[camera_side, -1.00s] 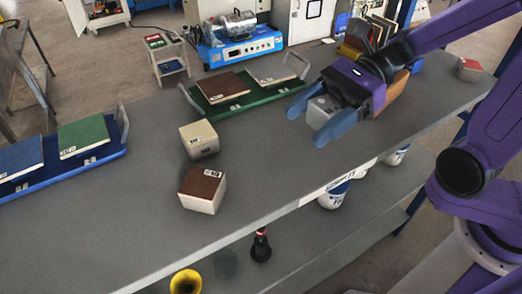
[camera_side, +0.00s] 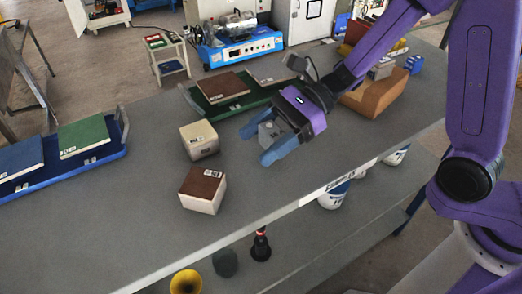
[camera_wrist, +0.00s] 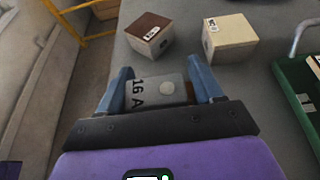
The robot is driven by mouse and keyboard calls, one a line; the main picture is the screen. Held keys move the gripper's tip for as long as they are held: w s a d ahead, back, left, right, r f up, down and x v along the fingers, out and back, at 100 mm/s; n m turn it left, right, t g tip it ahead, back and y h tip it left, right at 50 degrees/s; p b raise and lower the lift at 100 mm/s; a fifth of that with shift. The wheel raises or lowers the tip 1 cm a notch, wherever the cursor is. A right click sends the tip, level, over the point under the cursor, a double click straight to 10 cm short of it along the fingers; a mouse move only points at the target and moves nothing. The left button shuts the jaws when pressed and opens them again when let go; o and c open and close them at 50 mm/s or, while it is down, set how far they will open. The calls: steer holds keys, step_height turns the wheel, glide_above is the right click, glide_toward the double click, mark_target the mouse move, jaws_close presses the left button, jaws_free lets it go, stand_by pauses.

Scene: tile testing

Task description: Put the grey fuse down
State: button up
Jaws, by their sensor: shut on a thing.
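The grey fuse (camera_side: 267,134), a small block, is between the two blue fingers of my gripper (camera_side: 262,143). In the wrist view the fuse (camera_wrist: 157,93) shows dark "16 A" lettering and a pale round spot, with a finger of my gripper (camera_wrist: 160,88) against each side. Its underside is hidden, and I cannot tell whether it touches the grey bench (camera_side: 120,225). The gripper is low over the bench, right of two cube-like blocks.
A cream block (camera_side: 199,140) and a brown-topped block (camera_side: 202,190) stand left of my gripper. A green tray (camera_side: 258,98) with tiles lies behind; a blue tray (camera_side: 110,155) is at far left. A tan holder (camera_side: 372,98) stands right. Bench around the gripper is clear.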

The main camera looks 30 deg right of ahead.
steer(key=shift+w+a+f, duration=0.15)
steer(key=shift+f, duration=1.65)
steer(key=shift+f, duration=0.1)
steer(key=o, duration=1.1)
steer(key=shift+r, duration=0.2)
steer(key=v, duration=1.2)
